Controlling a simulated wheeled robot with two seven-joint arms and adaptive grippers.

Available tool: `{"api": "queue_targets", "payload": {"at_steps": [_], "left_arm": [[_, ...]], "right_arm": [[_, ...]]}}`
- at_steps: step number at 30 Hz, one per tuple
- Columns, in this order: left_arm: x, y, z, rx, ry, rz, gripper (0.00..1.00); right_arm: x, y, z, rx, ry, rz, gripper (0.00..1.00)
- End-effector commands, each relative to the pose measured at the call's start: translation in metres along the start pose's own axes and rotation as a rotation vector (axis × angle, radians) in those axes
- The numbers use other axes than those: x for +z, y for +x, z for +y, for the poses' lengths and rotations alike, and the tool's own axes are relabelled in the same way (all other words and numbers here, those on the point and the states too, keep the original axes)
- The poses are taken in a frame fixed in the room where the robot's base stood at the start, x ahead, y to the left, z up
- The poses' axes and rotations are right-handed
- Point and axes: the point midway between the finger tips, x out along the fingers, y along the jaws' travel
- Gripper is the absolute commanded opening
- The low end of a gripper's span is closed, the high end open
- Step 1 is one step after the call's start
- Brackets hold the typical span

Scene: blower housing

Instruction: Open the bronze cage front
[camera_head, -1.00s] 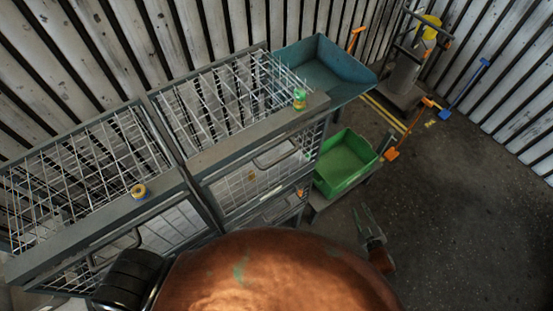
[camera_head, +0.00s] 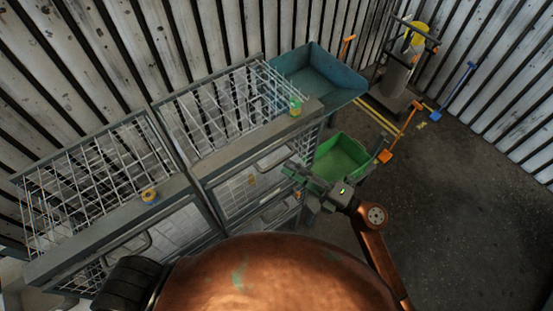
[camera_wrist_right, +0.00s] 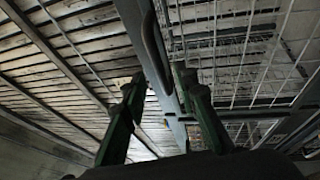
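Grey wire cages stand in two columns along the wall. The upper right cage front (camera_head: 235,190) is upright wire mesh with a looped handle (camera_head: 275,157) and a small yellow-brown tag (camera_head: 252,181). A lower front with its own handle (camera_head: 279,208) shows below it. Both look shut. No front is clearly bronze all over. My right gripper (camera_head: 298,183) is at the right end of this column, fingers toward the fronts. In the right wrist view its fingers (camera_wrist_right: 160,80) are apart, with a dark handle bar (camera_wrist_right: 153,45) between or beyond them; contact cannot be told. My left gripper is out of view.
A green bin (camera_head: 342,157) stands just behind my right gripper. A blue tray (camera_head: 320,75) is at the columns' far end. A yellow-topped cylinder on a trolley (camera_head: 395,100) and orange and blue tools stand farther right. The floor (camera_head: 470,190) at right is clear.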

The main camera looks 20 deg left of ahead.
Motion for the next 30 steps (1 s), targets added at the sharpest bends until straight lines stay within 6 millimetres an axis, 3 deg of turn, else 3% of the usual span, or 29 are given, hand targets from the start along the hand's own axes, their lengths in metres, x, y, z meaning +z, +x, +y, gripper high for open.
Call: {"api": "queue_targets", "payload": {"at_steps": [3, 9, 20, 30], "left_arm": [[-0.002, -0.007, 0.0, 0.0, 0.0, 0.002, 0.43], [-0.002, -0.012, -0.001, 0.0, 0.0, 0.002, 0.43], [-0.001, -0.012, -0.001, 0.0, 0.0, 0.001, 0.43], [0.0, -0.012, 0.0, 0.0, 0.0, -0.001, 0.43]], "right_arm": [[0.001, 0.021, 0.003, 0.002, 0.001, 0.0, 0.27], [0.001, 0.041, 0.001, 0.001, 0.003, -0.002, 0.27], [0.002, 0.044, 0.0, -0.001, 0.002, -0.005, 0.27], [0.002, 0.044, 0.0, 0.0, 0.002, -0.006, 0.03]]}}
